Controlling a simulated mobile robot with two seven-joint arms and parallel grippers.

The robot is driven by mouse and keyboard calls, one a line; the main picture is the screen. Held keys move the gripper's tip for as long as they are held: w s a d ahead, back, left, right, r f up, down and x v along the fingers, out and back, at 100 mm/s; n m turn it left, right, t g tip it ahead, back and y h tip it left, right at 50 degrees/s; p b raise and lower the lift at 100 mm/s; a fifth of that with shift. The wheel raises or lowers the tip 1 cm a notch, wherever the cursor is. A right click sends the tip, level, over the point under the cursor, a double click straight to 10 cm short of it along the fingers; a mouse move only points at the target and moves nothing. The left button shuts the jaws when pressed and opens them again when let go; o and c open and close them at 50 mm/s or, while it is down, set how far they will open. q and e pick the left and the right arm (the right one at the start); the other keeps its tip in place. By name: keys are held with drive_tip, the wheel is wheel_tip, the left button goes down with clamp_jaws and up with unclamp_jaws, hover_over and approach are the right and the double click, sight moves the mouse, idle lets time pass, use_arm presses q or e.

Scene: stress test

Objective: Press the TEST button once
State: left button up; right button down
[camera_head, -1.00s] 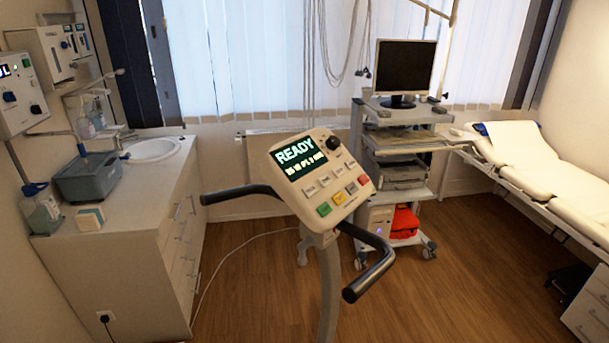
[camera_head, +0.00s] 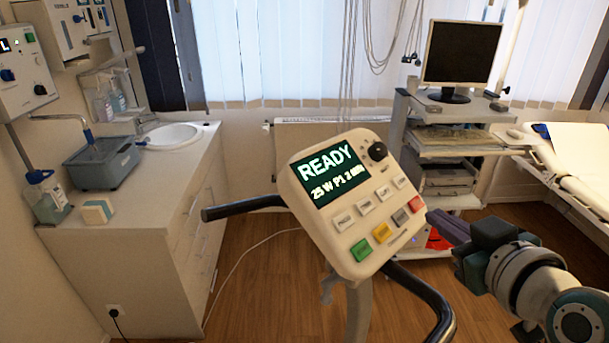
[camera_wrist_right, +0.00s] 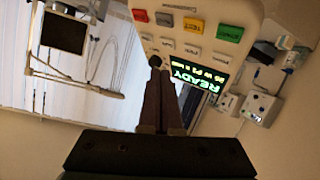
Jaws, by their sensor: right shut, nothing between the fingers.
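The control panel (camera_head: 345,235) is a tilted white console on a stand, with a lit screen (camera_head: 328,174) reading READY. Its lower row has green (camera_head: 361,250), yellow (camera_head: 382,233), grey (camera_head: 401,217) and red (camera_head: 416,203) buttons; above them is a row of white buttons (camera_head: 364,208). My right gripper (camera_head: 432,217) is shut and empty, just right of the panel near the red button. In the right wrist view its fingers (camera_wrist_right: 158,82) point toward the panel, with a dark knob (camera_wrist_right: 155,61) by their tips. My left gripper is not in view.
Dark handlebars (camera_head: 430,295) stick out on both sides of the panel, one below my right gripper. A monitor cart (camera_head: 405,105) stands behind, a couch (camera_head: 585,160) at right. A counter with a sink (camera_head: 172,135) is at left. Open floor lies between counter and panel.

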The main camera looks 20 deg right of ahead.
sight(383, 232)
drive_tip(key=shift+w+d, duration=0.45)
drive_tip(key=shift+w, duration=0.2)
drive_tip(key=w+a+f+b, duration=0.1)
drive_tip(key=f+b, duration=0.1)
drive_tip(key=w+f+b, duration=0.2)
drive_tip(key=b, duration=0.1)
drive_tip(key=w+a+f+b, duration=0.1)
drive_tip(key=f+b, duration=0.1)
drive_tip(key=f, duration=0.1)
drive_tip(key=shift+w+a+b, duration=0.3)
drive_tip(key=shift+w+b, duration=0.1)
idle(0.5)
idle(0.9)
